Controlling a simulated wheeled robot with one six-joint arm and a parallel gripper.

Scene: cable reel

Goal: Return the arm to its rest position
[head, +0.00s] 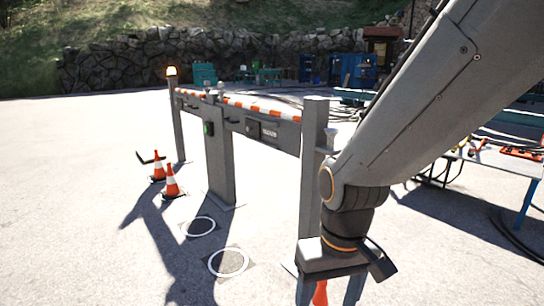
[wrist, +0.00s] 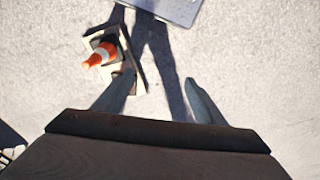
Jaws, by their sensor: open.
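My gripper (head: 331,294) hangs low at the bottom of the head view, right of the barrier's near post, with its fingers pointing down. In the wrist view my gripper (wrist: 158,98) has its fingers spread apart with only bare ground and shadow between them. It is open and holds nothing. In the head view the fingertips run out of the bottom edge. My arm comes down from the upper right and bends at the wrist.
A grey barrier (head: 285,134) with a striped red-and-white top bar (head: 262,110) stands left of my arm; its near post (head: 312,180) is close. Two cones (head: 172,184) and two white ground rings (head: 229,262) lie left. A cluttered bench (head: 500,165) stands right. Open pavement fills the left.

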